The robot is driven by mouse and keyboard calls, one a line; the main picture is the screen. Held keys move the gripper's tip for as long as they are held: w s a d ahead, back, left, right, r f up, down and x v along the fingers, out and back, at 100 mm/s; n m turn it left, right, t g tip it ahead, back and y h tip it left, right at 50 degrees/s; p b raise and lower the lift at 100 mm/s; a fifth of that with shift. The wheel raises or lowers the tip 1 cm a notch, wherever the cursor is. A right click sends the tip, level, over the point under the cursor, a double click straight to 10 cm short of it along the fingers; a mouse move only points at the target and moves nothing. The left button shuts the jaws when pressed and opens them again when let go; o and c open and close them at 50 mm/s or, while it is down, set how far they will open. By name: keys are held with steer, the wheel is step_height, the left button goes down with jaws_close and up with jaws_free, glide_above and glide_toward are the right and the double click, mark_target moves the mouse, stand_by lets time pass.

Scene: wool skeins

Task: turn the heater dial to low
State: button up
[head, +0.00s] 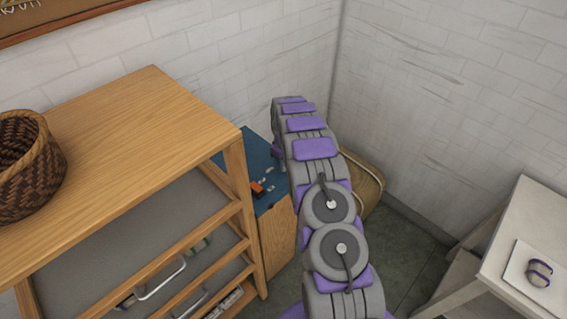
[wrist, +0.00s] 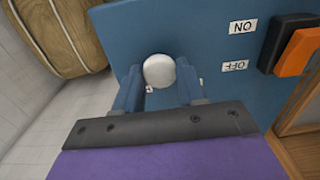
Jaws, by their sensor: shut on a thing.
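A round white dial (wrist: 159,69) sits on a blue panel (wrist: 215,22) in the wrist view. My gripper (wrist: 159,88) has its two blue fingers on either side of the dial and is shut on it. A small mark shows beside the left finger, too small to read. The dial's setting cannot be told. In the head view the blue panel (head: 262,148) lies on top of a wooden cabinet, partly behind my arm, which hides the dial and the fingertips.
An orange switch (wrist: 298,52) with ON and OFF labels, upside down in the wrist view, sits right of the dial. A wooden shelf unit (head: 150,110) with a woven basket (head: 40,165) stands left. A rounded tan object (head: 362,185) lies behind my arm. A white table (head: 525,240) is right.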

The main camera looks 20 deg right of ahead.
steer(key=o, duration=1.1)
steer(key=shift+d, duration=0.1)
steer(key=shift+c, duration=0.2)
step_height(320, 180, up, 17)
steer(key=shift+r+p, duration=0.15)
steer(key=shift+p, duration=0.3)
